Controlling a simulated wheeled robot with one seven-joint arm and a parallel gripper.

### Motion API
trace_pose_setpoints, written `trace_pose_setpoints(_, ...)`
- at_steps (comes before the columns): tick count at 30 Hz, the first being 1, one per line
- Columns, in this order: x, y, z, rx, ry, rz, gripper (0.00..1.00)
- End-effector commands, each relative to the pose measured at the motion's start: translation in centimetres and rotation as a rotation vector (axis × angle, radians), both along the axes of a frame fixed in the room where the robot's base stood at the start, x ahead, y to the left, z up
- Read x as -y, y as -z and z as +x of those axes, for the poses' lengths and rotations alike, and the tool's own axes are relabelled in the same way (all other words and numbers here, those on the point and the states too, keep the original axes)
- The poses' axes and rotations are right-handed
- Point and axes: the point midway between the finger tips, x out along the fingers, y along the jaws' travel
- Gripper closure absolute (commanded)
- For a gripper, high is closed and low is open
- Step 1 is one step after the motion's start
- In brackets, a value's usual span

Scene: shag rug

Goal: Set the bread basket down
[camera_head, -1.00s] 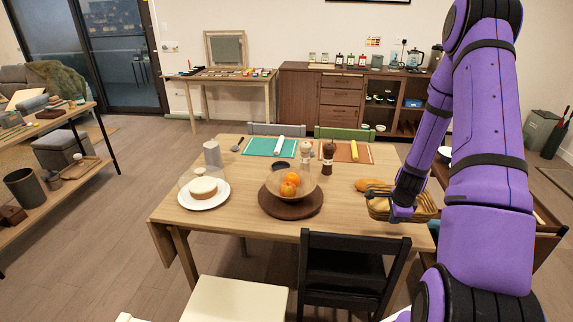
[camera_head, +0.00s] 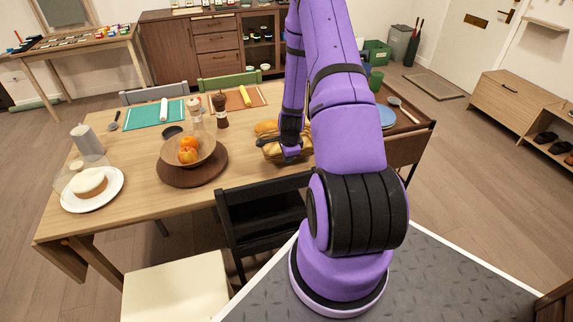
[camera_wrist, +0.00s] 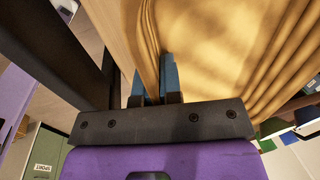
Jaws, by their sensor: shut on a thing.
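The bread basket (camera_head: 272,152), a tan basket with bread loaves (camera_head: 266,127) in it, is at the right end of the wooden dining table (camera_head: 130,150). My gripper (camera_head: 291,152) is at its near right side, and my arm hides part of it. In the wrist view the blue fingertips (camera_wrist: 155,82) are shut on the basket's wall (camera_wrist: 210,50), one on each side. The basket fills much of that view. I cannot tell whether its base touches the tabletop.
A fruit bowl (camera_head: 196,150) on a dark round board (camera_head: 192,172) is left of the basket. A cake plate (camera_head: 92,196) is farther left. A pepper mill (camera_head: 221,112) stands behind. A black chair (camera_head: 262,215) is at the near edge, a brown one (camera_head: 405,150) at the right.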

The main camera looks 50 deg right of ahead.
Motion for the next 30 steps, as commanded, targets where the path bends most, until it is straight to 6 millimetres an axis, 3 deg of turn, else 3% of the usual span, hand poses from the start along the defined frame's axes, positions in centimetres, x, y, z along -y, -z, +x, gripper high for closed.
trace_pose_setpoints(10, -0.1, 3.8, 0.0, -0.001, -0.001, 0.002, 1.00)
trace_pose_setpoints(23, 0.0, 4.4, 0.0, -0.001, 0.000, 0.001, 1.00)
trace_pose_setpoints(24, 0.0, 4.4, 0.0, -0.001, -0.001, 0.000, 0.85)
trace_pose_setpoints(26, 0.0, 4.3, 0.0, -0.001, -0.001, 0.000, 0.71)
trace_pose_setpoints(30, 0.0, 4.3, 0.0, -0.001, 0.000, 0.001, 0.68)
